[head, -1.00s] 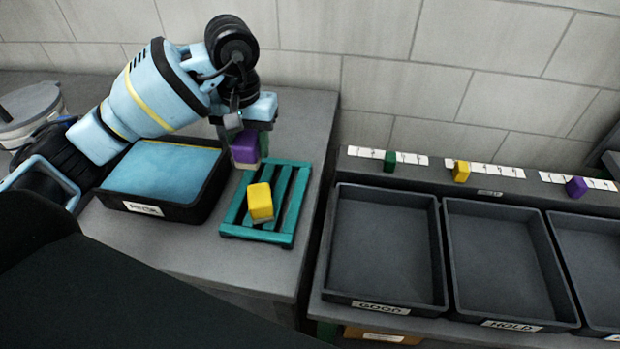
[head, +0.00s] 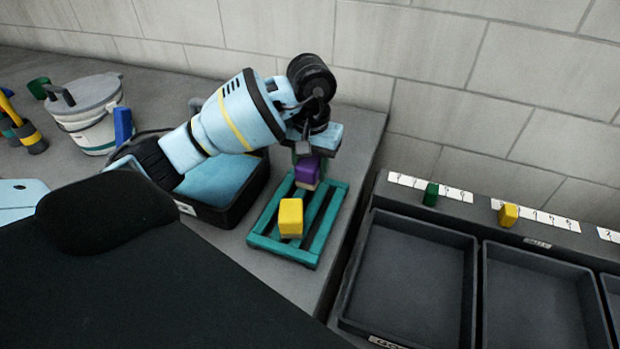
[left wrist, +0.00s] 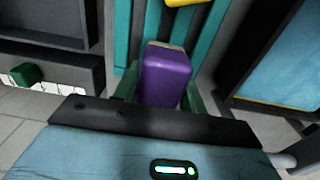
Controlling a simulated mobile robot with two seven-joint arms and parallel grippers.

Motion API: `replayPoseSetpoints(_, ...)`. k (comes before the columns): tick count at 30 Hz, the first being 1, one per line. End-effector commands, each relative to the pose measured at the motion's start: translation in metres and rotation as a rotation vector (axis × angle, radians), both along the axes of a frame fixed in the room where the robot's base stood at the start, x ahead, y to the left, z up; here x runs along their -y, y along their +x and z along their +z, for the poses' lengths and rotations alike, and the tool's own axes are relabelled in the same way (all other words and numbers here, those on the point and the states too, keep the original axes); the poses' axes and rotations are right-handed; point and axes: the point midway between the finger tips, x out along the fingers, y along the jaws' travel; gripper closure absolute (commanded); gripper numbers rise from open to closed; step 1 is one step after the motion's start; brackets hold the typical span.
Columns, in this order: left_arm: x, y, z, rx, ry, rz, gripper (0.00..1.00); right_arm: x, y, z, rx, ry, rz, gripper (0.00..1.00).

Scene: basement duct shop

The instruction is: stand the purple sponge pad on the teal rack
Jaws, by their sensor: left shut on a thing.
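The purple sponge pad (head: 307,168), with a pale layer at its lower end, is held upright in my left gripper (head: 306,162). It is at the back end of the teal rack (head: 328,225); I cannot tell whether it touches the slats. In the left wrist view the purple pad (left wrist: 166,80) sits between the green fingers of my left gripper (left wrist: 160,98), with teal slats (left wrist: 207,48) beyond it. A yellow pad (head: 291,216) stands on the front part of the rack. My right gripper is not in view.
A black tray with a blue inside (head: 226,182) is left of the rack, partly behind my arm. Dark bins (head: 412,280) stand at right, below a ledge with a green block (head: 431,194) and a yellow block (head: 508,214). A white bucket (head: 88,118) stands at far left.

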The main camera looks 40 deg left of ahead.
Motion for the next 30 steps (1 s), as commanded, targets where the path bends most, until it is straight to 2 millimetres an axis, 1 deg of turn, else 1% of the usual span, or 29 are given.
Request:
replayPoseSetpoints(5, 0.000, 0.000, -0.003, 0.000, 0.000, 0.000, 0.77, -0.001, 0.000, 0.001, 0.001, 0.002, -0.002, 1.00)
replayPoseSetpoints(8, 0.000, -0.001, -0.013, -0.002, 0.001, -0.001, 0.77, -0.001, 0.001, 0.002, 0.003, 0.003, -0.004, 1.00)
replayPoseSetpoints(12, 0.000, -0.001, -0.032, -0.003, 0.000, 0.001, 0.77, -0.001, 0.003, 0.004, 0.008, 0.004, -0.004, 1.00)
replayPoseSetpoints(14, 0.000, -0.001, -0.037, -0.001, 0.001, 0.000, 0.77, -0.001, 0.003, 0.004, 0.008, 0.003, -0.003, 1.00)
replayPoseSetpoints(22, 0.000, 0.000, -0.039, 0.001, 0.001, 0.000, 0.77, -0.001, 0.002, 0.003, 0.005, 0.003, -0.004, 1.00)
replayPoseSetpoints(26, -0.001, 0.000, -0.043, 0.000, 0.002, 0.000, 0.77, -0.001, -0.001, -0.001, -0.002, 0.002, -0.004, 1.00)
replayPoseSetpoints(27, 0.000, 0.000, -0.043, 0.000, 0.001, 0.000, 0.56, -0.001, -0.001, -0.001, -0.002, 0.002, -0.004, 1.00)
replayPoseSetpoints(30, 0.000, 0.000, -0.042, 0.001, 0.001, 0.000, 0.43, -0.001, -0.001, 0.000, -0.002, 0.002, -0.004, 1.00)
